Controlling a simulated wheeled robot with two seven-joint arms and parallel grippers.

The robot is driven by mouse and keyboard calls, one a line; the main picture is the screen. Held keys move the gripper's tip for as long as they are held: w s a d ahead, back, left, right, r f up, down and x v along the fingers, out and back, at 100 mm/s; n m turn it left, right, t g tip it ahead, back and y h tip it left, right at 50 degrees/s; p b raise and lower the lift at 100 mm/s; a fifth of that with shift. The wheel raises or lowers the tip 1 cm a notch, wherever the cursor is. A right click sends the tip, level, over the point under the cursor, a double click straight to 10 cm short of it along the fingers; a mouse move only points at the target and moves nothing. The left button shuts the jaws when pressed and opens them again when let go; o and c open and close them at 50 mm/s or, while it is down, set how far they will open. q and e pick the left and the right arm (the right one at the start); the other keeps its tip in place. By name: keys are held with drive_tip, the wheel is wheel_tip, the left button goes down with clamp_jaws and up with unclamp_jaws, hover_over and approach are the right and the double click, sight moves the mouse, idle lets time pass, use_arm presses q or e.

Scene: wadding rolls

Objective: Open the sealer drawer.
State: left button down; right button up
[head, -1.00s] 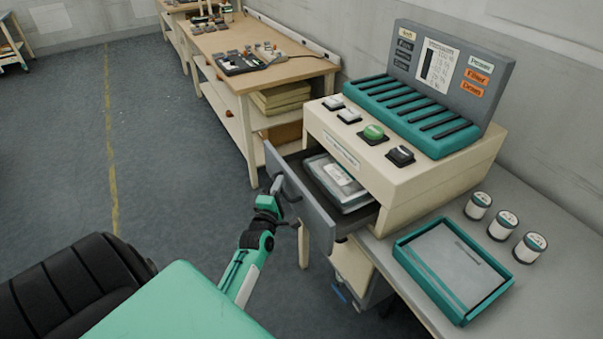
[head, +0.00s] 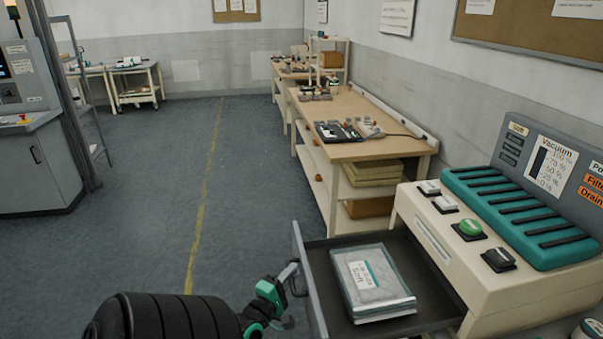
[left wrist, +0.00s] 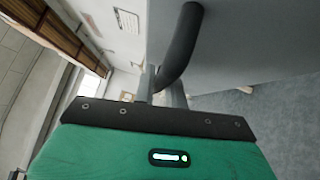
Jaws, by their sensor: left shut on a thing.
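The sealer (head: 520,235) is a cream machine with a teal ribbed top and a grey panel, at the right of the head view. Its grey drawer (head: 383,325) stands pulled well out toward the left. A clear packet with a white label (head: 373,282) lies flat inside it. My left gripper (head: 290,273) is at the outer face of the drawer front, shut on the dark drawer handle (head: 296,283). In the left wrist view the curved handle (left wrist: 182,48) passes by the fingers (left wrist: 160,85). My right gripper is not in view.
A wooden workbench (head: 385,149) with tools on top and stacked items on its shelf stands behind the sealer. A grey machine (head: 35,165) stands at far left. The floor (head: 150,230) left of the drawer is clear.

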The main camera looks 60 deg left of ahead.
use_arm(q)
drive_tip(key=shift+s, duration=0.15)
drive_tip(key=c, duration=1.5)
unclamp_jaws()
drive_tip(key=shift+o, duration=0.2)
drive_tip(key=b+v, duration=0.3)
drive_tip(key=v, duration=1)
drive_tip(key=shift+s+b, duration=0.3)
drive_tip(key=shift+s, duration=0.05)
drive_tip(key=shift+d+f, duration=0.1)
